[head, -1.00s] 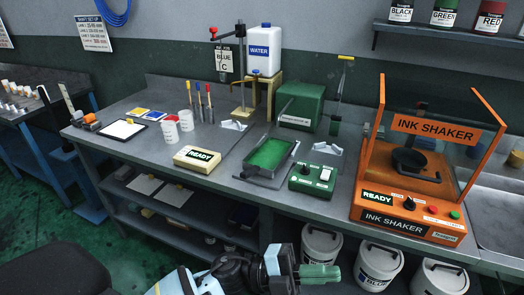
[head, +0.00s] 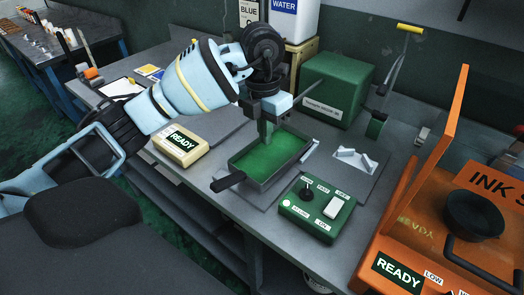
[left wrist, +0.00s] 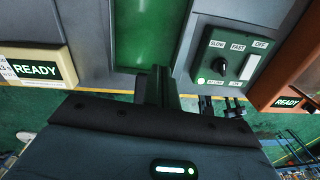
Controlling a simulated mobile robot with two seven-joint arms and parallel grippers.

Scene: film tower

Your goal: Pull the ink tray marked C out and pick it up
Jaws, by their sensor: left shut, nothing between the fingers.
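A dark shallow tray (head: 240,170) filled with green ink lies on the bench, with a black handle (head: 228,182) at its front left corner. No letter C is readable on it. My left gripper (head: 266,140) points down over the tray's far part in the head view. It is shut and empty. Whether its tips touch the ink cannot be told. In the left wrist view, the green ink (left wrist: 147,35) shows ahead of the dark shut fingers (left wrist: 158,85). My right gripper is out of view.
A green control box (head: 318,208) with switches stands right of the tray, and a cream READY box (head: 180,146) left of it. The orange ink shaker (head: 445,240) is at the right. A green machine (head: 336,88) stands behind. Some bare bench lies between these.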

